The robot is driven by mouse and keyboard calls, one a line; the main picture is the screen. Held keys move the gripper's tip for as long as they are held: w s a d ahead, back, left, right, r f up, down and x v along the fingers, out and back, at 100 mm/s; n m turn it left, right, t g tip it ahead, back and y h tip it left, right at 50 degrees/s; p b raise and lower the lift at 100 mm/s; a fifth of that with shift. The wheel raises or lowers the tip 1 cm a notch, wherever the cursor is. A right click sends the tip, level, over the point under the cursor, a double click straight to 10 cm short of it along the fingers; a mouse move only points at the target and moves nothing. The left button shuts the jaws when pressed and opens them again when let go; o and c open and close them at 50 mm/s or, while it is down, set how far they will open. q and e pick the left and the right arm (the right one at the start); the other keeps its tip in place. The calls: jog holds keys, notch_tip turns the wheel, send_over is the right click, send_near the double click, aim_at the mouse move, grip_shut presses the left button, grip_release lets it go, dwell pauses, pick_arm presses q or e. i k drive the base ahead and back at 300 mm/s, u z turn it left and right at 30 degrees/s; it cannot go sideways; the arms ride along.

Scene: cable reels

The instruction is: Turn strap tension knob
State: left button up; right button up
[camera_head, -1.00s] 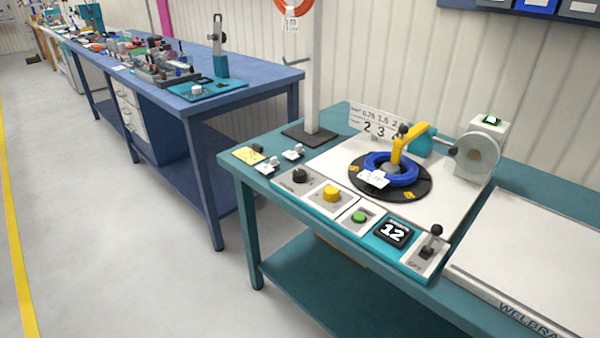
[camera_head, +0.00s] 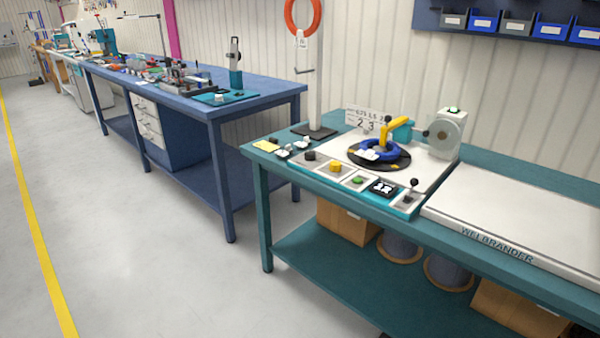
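On the teal bench (camera_head: 274,155), a row of controls runs along the front of a white machine plate. It has a black knob (camera_head: 310,155), a yellow knob (camera_head: 336,164), a green button (camera_head: 358,180), a dark display (camera_head: 384,187) and a black-topped lever (camera_head: 411,188). I cannot read which knob is for strap tension. Behind them a blue cable coil (camera_head: 370,146) lies on a black turntable (camera_head: 402,160) under a yellow arm (camera_head: 396,126). A white roll unit (camera_head: 444,137) stands at the right. Neither gripper is in view.
A white plate marked WELBRANDER (camera_head: 520,215) covers the bench's right part. Cable reels (camera_head: 447,271) and cardboard boxes (camera_head: 345,222) sit on its lower shelf. A blue workbench (camera_head: 262,88) with tools stands at the left. The grey floor (camera_head: 150,250) at the left is clear.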

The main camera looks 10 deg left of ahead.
aim_at(309, 155)
jog(key=u, duration=1.25)
jog(key=i, duration=1.25)
jog(key=z, duration=0.1)
